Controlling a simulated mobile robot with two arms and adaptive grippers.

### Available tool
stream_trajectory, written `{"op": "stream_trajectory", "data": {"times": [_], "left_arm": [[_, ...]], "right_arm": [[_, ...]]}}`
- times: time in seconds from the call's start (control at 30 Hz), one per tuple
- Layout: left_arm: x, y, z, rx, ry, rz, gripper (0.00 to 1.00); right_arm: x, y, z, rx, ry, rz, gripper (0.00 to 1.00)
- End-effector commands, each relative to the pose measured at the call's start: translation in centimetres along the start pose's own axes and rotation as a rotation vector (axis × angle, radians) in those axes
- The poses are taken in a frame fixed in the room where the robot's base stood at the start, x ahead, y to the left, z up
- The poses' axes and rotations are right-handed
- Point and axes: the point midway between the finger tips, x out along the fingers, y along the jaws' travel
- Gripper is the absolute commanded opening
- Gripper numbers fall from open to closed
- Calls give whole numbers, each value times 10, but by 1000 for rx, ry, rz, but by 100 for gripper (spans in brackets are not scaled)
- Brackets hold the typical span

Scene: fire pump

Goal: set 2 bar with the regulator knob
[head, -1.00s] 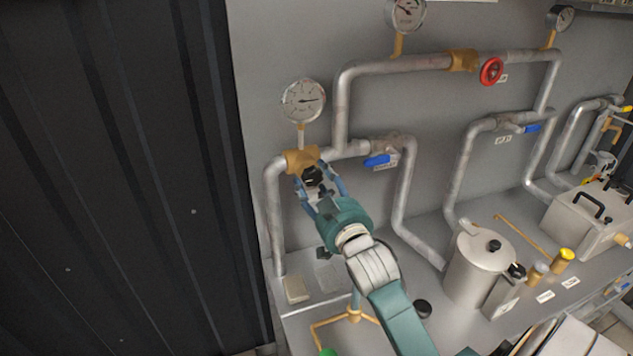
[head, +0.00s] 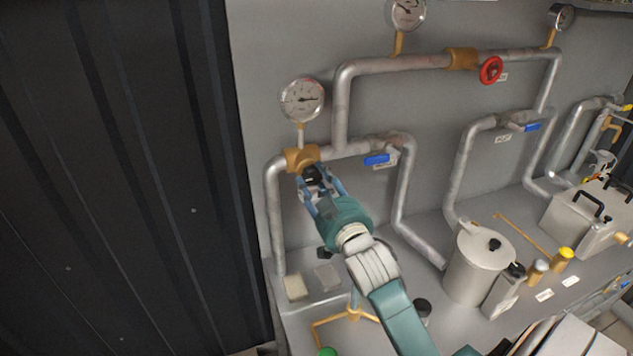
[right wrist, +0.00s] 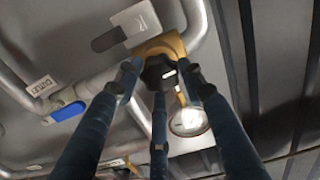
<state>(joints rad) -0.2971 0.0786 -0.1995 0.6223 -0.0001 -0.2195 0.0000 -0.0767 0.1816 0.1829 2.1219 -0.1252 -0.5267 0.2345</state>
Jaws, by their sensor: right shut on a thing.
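The black regulator knob (head: 311,173) sits on the front of a brass regulator body (head: 298,158) in the pipe at the left of the panel. My right gripper (head: 314,178) is shut on the knob. The right wrist view shows the dark knob (right wrist: 158,72) between the fingers, with a white mark on it. A round gauge (head: 302,100) stands right above the regulator; its needle points about right, and its numbers are too small to read. The gauge also shows in the right wrist view (right wrist: 188,121). My left gripper is not in view.
A blue-handled valve (head: 377,160) is on the pipe right of the regulator. A red handwheel (head: 491,70) and another gauge (head: 406,14) are higher up. A metal pot (head: 478,265) stands on the bench at the right. A dark ribbed wall (head: 120,180) is at the left.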

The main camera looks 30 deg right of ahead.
Motion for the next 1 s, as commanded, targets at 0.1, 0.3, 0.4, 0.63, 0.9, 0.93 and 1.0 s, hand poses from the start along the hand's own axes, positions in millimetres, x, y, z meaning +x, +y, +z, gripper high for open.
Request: {"op": "stream_trajectory", "data": {"times": [0.1,0.3,0.4,0.63,0.9,0.93,1.0], "left_arm": [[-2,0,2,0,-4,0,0],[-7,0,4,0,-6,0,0],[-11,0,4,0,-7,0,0],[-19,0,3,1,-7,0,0],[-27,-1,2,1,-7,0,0],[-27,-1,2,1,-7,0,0],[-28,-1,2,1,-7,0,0]], "right_arm": [[0,0,-6,-23,13,-1,13],[1,0,-8,-115,14,-1,13],[1,0,-9,-192,14,0,13],[0,-1,-9,-407,16,0,13],[1,-2,-9,-665,17,2,13],[1,-2,-9,-692,17,2,13],[1,-2,-9,-760,18,3,13]]}}
